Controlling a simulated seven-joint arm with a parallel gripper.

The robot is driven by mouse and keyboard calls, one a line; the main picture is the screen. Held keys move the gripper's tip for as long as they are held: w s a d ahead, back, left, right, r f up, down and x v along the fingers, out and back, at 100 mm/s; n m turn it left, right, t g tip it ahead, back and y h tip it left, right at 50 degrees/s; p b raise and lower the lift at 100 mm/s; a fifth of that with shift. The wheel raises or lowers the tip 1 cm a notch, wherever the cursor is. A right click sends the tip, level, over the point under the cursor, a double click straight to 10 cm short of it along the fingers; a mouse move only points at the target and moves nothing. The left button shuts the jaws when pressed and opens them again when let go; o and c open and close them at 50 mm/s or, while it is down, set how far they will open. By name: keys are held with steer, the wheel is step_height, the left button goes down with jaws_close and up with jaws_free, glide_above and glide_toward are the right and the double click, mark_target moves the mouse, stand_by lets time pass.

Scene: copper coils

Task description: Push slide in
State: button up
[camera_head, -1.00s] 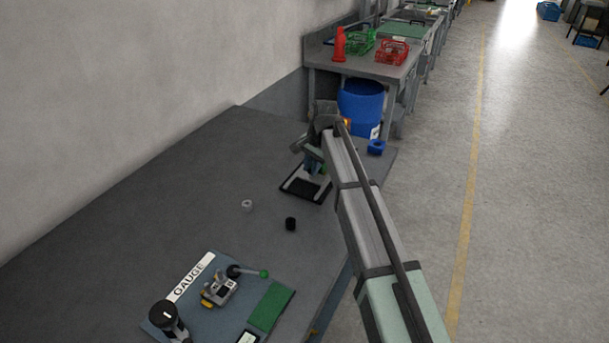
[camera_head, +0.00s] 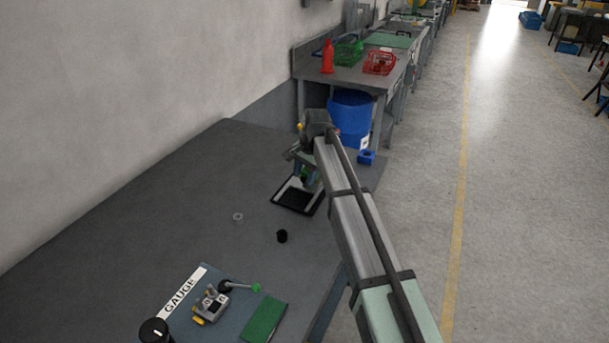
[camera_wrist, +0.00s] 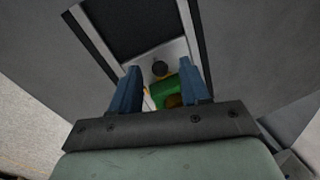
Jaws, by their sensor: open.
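A flat black panel in a pale frame (camera_head: 283,189) lies on the bench below my gripper. In the wrist view the same pale frame (camera_wrist: 179,49) runs around the dark panel (camera_wrist: 125,25), with a dark round knob (camera_wrist: 160,68) at its near end. My gripper (camera_wrist: 160,65) is open, its two blue fingers on either side of the knob and of a green and yellow part (camera_wrist: 163,94). I cannot tell whether the fingers touch anything, or which part is the slide. In the head view my arm partly hides this spot.
A gauge plate (camera_head: 222,322) with a lever and a green pad (camera_head: 263,319) lies at the front. The bench's left side is clear.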

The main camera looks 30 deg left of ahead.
step_height(320, 180, up, 13)
steer(key=d, duration=0.2)
steer(key=shift+s+d, duration=0.25)
steer(key=shift+d, duration=0.05)
steer(key=shift+r, duration=0.1)
